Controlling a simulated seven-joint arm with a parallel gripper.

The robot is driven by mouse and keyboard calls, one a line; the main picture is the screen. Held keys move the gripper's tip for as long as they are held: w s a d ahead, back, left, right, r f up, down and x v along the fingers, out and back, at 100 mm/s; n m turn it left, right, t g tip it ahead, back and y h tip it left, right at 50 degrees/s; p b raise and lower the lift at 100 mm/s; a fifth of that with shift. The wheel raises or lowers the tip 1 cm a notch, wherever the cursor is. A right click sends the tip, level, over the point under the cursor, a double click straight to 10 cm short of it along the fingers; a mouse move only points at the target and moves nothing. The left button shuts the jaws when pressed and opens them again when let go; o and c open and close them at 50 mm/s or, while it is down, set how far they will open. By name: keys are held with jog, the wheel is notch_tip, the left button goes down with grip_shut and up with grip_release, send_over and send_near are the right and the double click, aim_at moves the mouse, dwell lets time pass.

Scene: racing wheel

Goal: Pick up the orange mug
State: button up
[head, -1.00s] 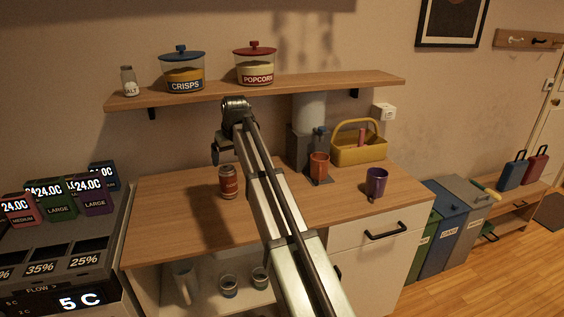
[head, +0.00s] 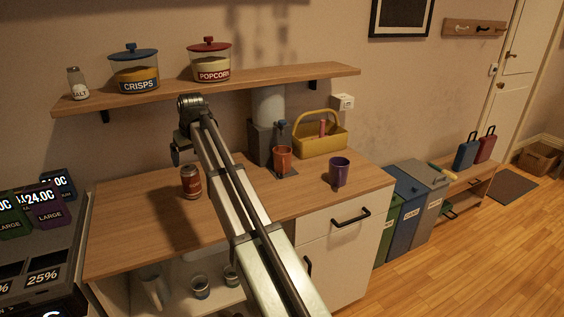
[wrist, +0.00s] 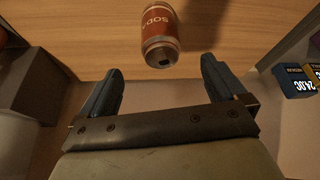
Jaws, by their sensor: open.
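The orange mug (head: 282,158) stands upright under the grey dispenser on the wooden counter (head: 235,215), right of my arm in the head view. It cannot be made out for sure in the wrist view. My gripper (wrist: 160,82) is open and empty in the wrist view, its two dark fingers apart. Past the fingertips a red soda can (wrist: 160,35) shows on the counter; it also stands left of my arm in the head view (head: 191,182). In the head view the gripper is small and partly hidden by the arm, above the counter and left of the mug.
A purple mug (head: 339,171) stands on the counter to the right of the orange one. A yellow caddy (head: 322,143) is behind them. The dispenser (head: 262,143) adjoins the orange mug. A wall shelf (head: 215,86) with jars overhangs the counter's back. The counter's front left is clear.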

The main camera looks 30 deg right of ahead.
jog(key=d+r+n+h, duration=0.1)
jog(key=d+r+n, duration=0.2)
jog(key=d+n, duration=3.15)
jog(key=m, duration=0.1)
send_near(284, 150)
jog(key=f, duration=0.2)
jog(key=a+f, duration=0.1)
jog(key=f, duration=0.2)
jog(key=a+f, duration=0.1)
jog(key=f, duration=0.1)
jog(key=shift+s+f, duration=0.1)
jog(key=shift+f, duration=0.05)
jog(key=c, duration=1.8)
